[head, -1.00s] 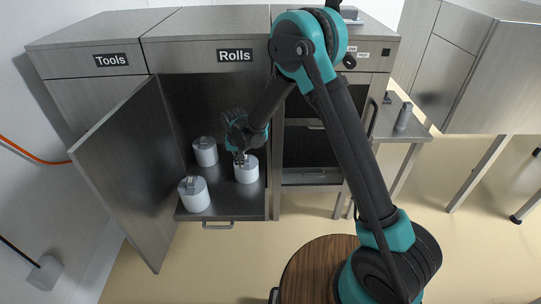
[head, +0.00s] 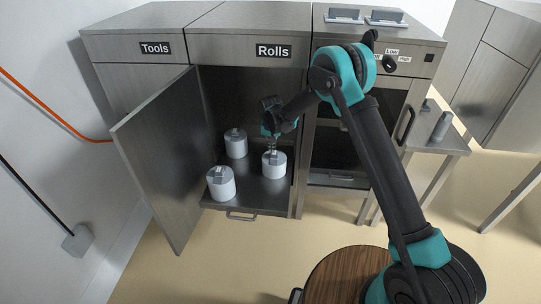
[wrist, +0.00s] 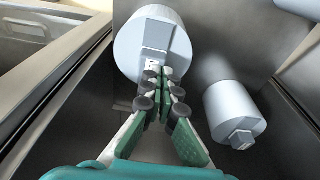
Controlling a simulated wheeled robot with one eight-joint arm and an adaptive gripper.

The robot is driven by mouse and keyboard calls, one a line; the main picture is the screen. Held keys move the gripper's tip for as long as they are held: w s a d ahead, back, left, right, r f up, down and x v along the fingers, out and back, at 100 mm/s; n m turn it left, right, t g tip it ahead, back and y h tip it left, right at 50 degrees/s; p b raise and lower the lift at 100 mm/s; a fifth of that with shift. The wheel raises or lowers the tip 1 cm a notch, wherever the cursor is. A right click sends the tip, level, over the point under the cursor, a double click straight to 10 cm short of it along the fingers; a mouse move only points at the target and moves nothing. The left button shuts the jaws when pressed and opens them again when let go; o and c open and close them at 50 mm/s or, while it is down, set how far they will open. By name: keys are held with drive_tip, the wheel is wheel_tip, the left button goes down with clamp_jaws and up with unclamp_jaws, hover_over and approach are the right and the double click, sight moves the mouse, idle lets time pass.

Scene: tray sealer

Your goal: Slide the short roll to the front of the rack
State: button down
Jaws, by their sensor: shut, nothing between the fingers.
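Three pale rolls with grey blocks on top stand on the dark rack (head: 255,195) in the open Rolls cabinet. One roll (head: 221,185) is at the front left, one (head: 236,145) at the back, one (head: 274,168) at the right. I cannot tell surely which is the short one. My gripper (head: 272,142) is shut and empty, with its tips at the top of the right roll. In the wrist view the shut fingers (wrist: 163,85) overlap the block of a roll (wrist: 178,48); contact is unclear. Another roll (wrist: 233,108) is to the right.
The cabinet door (head: 163,160) stands open at the left. The rack has a front handle (head: 241,217). A cabinet post (head: 303,160) rises close to the right of my gripper. A round wooden stool top (head: 345,275) is in front.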

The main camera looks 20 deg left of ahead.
drive_tip(key=shift+w+a+f, duration=0.15)
drive_tip(key=shift+w+f, duration=0.05)
drive_tip(key=shift+w, duration=0.15)
drive_tip(key=shift+s+f, duration=0.1)
drive_tip(key=shift+f, duration=0.5)
drive_tip(key=s+d, duration=0.4)
drive_tip(key=s, duration=1.2)
